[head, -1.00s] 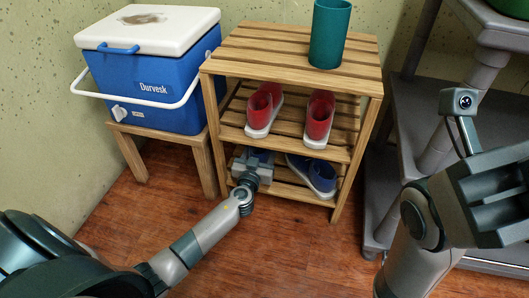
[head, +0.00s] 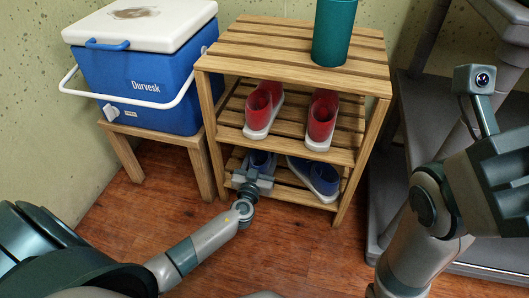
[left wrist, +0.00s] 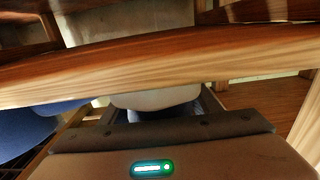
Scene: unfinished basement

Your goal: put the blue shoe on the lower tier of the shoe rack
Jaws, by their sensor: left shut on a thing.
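The shoe rack (head: 208,108) is a slatted wooden stand with a top and two tiers below. My left gripper (head: 255,172) is at the left part of the lower tier, shut on a blue shoe (head: 263,159). The gripper hides part of this shoe. In the left wrist view, a pale rounded part of the held shoe (left wrist: 155,99) shows beyond my gripper, under a wooden rail. Another blue shoe (head: 322,179) with a pale sole rests on the lower tier to the right. My right gripper (head: 495,185) is raised at the right edge, partly cut off; its jaw state is unclear.
A pair of red shoes (head: 321,122) stands on the middle tier, above the gripper. A teal cup (head: 333,32) is on the rack top. A blue cooler (head: 140,85) sits on a small wooden stool at left. Grey shelving (head: 405,115) stands at right. The floor in front is clear.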

